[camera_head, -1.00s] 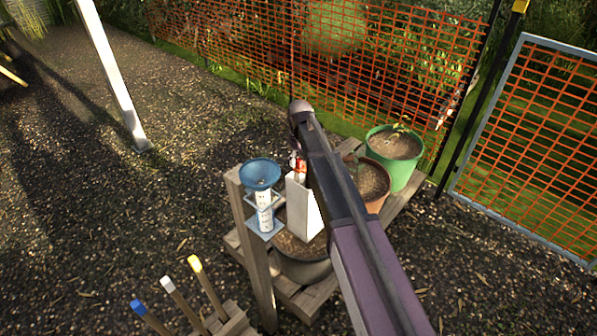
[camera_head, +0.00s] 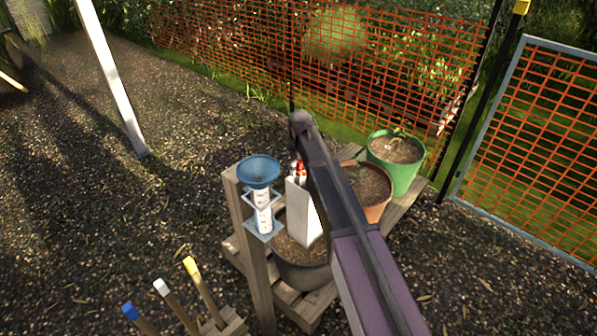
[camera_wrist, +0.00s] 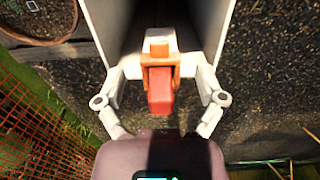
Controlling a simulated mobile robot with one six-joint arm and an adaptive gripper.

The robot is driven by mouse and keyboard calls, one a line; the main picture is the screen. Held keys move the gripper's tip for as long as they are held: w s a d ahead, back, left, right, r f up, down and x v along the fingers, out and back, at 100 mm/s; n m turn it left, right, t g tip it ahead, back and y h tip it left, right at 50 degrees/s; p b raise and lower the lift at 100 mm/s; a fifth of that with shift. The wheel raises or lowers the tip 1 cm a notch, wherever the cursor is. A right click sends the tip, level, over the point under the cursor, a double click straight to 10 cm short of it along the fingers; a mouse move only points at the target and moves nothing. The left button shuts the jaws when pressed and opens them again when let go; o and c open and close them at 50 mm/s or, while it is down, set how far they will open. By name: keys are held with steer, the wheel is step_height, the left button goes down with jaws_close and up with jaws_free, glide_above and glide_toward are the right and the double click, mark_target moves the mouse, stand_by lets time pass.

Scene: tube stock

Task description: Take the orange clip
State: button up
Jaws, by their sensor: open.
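The orange clip (camera_wrist: 160,75) is in the middle of the wrist view, at the near edge of a white, open-topped box (camera_wrist: 205,22). In the head view a small red-orange part of the clip (camera_head: 299,169) shows at the top of the white box (camera_head: 303,212); my arm hides some of it. My gripper (camera_wrist: 160,90) is open in the wrist view, with one pale finger on each side of the clip. I cannot tell whether either finger touches the clip or the box.
A blue-topped rain gauge (camera_head: 259,172) on a wooden post (camera_head: 255,260) stands left of the box. A dark pot (camera_head: 305,275), a terracotta pot (camera_head: 372,190) and a green pot (camera_head: 412,175) stand on a wooden stand. Orange mesh fencing (camera_head: 400,60) runs behind.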

steer(key=c, duration=0.8)
steer(key=shift+r, duration=0.1)
step_height(320, 180, up, 10)
steer(key=p, duration=1)
stand_by(0.6)
